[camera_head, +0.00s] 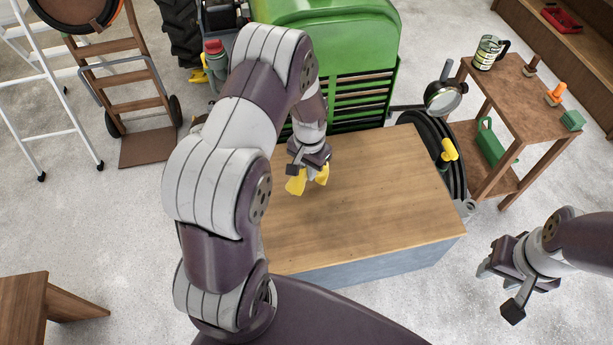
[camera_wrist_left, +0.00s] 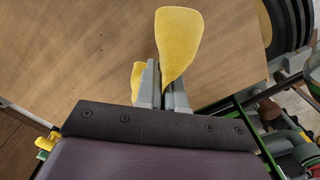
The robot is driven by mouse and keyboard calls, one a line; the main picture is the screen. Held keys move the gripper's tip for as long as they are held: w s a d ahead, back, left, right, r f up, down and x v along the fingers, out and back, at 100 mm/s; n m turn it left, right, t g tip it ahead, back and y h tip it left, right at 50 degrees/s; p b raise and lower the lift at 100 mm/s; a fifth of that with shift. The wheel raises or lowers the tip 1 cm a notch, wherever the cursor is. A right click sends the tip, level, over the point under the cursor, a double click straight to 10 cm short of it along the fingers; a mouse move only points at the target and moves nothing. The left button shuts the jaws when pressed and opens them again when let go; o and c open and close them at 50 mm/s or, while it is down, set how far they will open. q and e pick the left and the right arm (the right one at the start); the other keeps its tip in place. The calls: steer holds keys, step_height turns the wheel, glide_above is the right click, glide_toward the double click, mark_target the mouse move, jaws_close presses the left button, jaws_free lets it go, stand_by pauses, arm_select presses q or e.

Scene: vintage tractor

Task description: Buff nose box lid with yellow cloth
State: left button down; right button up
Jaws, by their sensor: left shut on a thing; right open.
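The nose box lid (camera_head: 390,205) is a flat wooden top on a grey-blue box in front of the green tractor; it also fills much of the left wrist view (camera_wrist_left: 70,50). My left gripper (camera_head: 308,172) is shut on the yellow cloth (camera_head: 296,186) over the lid's far left part. In the left wrist view the cloth (camera_wrist_left: 178,40) sticks out on both sides of the fingers. I cannot tell whether the cloth touches the lid. My right gripper (camera_head: 497,289) is open and empty, to the right of the box, over the floor.
The green tractor (camera_head: 345,40) stands directly behind the box. A wooden shelf stand (camera_head: 525,95) at the right holds a mug (camera_head: 487,52) and small items. A hand truck (camera_head: 115,70) stands at the left. The lid's middle and right are clear.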

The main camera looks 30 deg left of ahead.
arm_select(q)
step_height(320, 180, up, 4)
steer(key=p, duration=0.2)
steer(key=shift+r+p, duration=0.25)
steer(key=shift+p, duration=0.1)
steer(key=shift+a, duration=0.1)
